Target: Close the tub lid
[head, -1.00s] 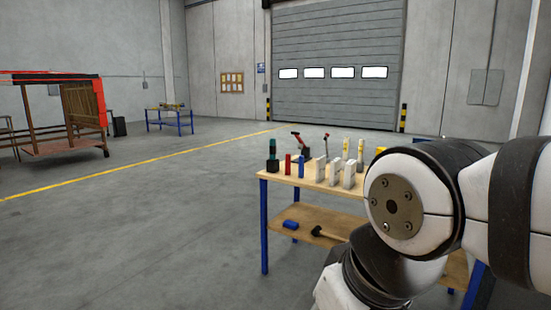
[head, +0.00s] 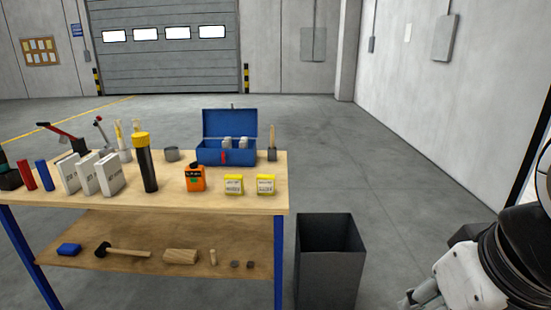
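A blue box (head: 212,153) stands at the back right of the workbench top (head: 270,196). Its blue lid (head: 230,123) is raised upright at the back, and grey-white items and a red one show in the opening. No other thing with a lid that stands open is plain to see, and I cannot tell for sure that this box is the tub. Part of my gripper (head: 424,297) shows at the bottom right, low and well apart from the bench. Its fingertips are cut off or too small to read.
A dark open bin (head: 330,225) stands on the floor at the bench's right end. An orange container (head: 194,177), yellow packs (head: 234,184), a black flashlight-like tool (head: 147,165) and white boxes (head: 110,174) crowd the bench front.

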